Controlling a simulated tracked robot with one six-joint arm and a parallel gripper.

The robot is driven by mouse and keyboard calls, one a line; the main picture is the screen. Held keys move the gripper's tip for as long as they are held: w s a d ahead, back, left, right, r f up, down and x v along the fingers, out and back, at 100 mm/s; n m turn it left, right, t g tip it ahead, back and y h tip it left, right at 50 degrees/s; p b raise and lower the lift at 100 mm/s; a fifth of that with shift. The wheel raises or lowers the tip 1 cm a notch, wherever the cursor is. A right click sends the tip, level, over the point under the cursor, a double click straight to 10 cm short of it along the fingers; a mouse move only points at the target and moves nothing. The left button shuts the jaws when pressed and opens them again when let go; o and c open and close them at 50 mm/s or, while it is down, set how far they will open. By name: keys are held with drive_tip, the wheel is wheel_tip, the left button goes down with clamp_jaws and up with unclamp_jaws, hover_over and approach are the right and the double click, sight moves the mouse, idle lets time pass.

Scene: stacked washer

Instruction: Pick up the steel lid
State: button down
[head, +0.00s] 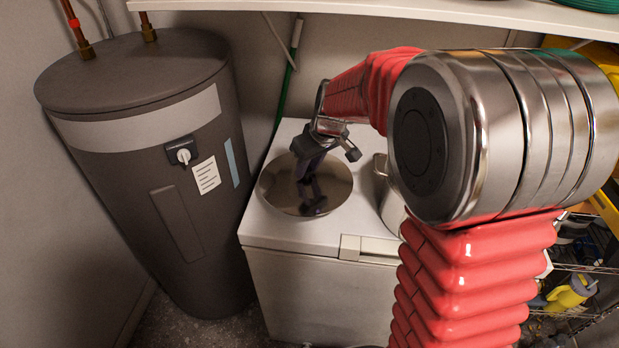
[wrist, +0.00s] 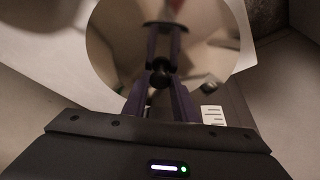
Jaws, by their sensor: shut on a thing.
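The steel lid (head: 335,187) is a round, shiny disc over the top of the white appliance (head: 262,222) in the head view. In the wrist view the lid (wrist: 215,50) fills the upper middle and mirrors my fingers. My gripper (head: 303,177) reaches down to the lid's middle. In the wrist view my gripper (wrist: 160,85) is shut on the small dark knob (wrist: 160,73) at the lid's centre. I cannot tell whether the lid touches the appliance top.
A tall grey water heater (head: 130,150) stands to the left. A steel pot (head: 391,205) sits right of the lid, partly hidden by my arm. A white shelf (head: 430,12) runs overhead. Wire shelving with a yellow item (head: 572,293) is at the right.

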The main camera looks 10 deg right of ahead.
sight(308, 171)
wheel_tip(308, 171, up, 5)
drive_tip(key=shift+f, duration=0.1)
idle(0.7)
